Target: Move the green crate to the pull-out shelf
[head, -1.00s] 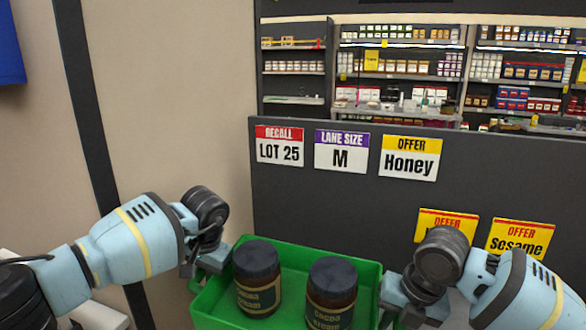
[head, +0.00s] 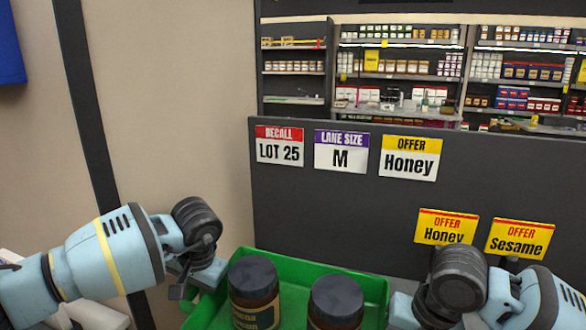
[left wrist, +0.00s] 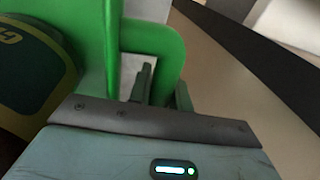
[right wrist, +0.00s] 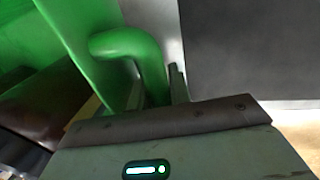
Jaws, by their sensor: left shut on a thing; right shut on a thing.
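The green crate (head: 300,268) is at the bottom middle of the head view, with two dark-lidded cocoa cream jars in it, a left jar (head: 254,290) and a right jar (head: 336,300). My left gripper (head: 192,284) is at the crate's left side; in the left wrist view its fingers (left wrist: 162,88) are shut on the green handle (left wrist: 158,42). My right gripper is at the crate's right side; in the right wrist view its fingers (right wrist: 158,85) are shut on the other green handle (right wrist: 128,44). The crate's near side is cut off. I cannot make out the pull-out shelf.
A dark grey panel (head: 330,215) stands close behind the crate, with signs such as LOT 25 (head: 280,147) and Sesame (head: 519,238). A beige wall (head: 170,120) is at the left. Stocked store shelves (head: 400,75) stand farther back, beyond the panel.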

